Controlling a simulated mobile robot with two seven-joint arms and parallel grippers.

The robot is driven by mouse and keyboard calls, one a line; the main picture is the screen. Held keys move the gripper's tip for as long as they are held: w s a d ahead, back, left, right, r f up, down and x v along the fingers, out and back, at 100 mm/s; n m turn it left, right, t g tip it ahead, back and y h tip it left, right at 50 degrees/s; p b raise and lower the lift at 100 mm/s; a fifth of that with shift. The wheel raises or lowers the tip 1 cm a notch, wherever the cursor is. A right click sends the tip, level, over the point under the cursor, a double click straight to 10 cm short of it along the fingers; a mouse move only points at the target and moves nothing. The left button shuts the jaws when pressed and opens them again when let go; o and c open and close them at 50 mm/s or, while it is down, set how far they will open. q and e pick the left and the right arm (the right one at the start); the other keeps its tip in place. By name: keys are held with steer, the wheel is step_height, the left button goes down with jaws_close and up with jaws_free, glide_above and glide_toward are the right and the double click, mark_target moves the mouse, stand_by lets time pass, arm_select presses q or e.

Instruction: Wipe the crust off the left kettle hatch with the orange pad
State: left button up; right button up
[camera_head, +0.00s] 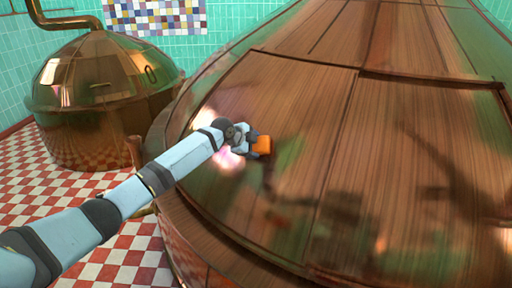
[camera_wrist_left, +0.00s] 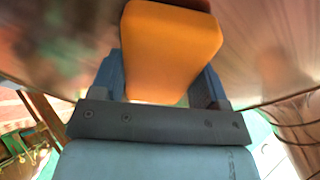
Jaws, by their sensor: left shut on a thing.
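The big copper kettle (camera_head: 400,160) fills the right of the head view. Two hatch panels with dark edges show on its sloping side; the left hatch (camera_head: 295,90) is brown and streaked, with greenish and shiny patches low down. My left gripper (camera_head: 252,145) is shut on the orange pad (camera_head: 263,145), over the lower left part of this hatch. In the left wrist view the pad (camera_wrist_left: 172,48) sits between the two fingers, its far end close to the copper. Whether it touches the surface I cannot tell. My right gripper is not in view.
A smaller copper kettle (camera_head: 100,95) stands at the back left, with a curved pipe (camera_head: 65,20) above it. The red and white checked floor (camera_head: 35,185) is clear on the left. Green tiled walls (camera_head: 225,20) and a coloured mosaic (camera_head: 155,15) lie behind.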

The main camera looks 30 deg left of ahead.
arm_select(q)
steer(key=s+r+p, duration=0.4)
steer(key=p, duration=0.1)
steer(key=shift+s+a, duration=0.2)
steer(key=shift+a, duration=0.15)
steer(key=shift+r, duration=0.1)
steer(key=p+v, duration=0.3)
steer(key=shift+d+r, duration=0.1)
steer(key=shift+d, duration=0.1)
stand_by(0.6)
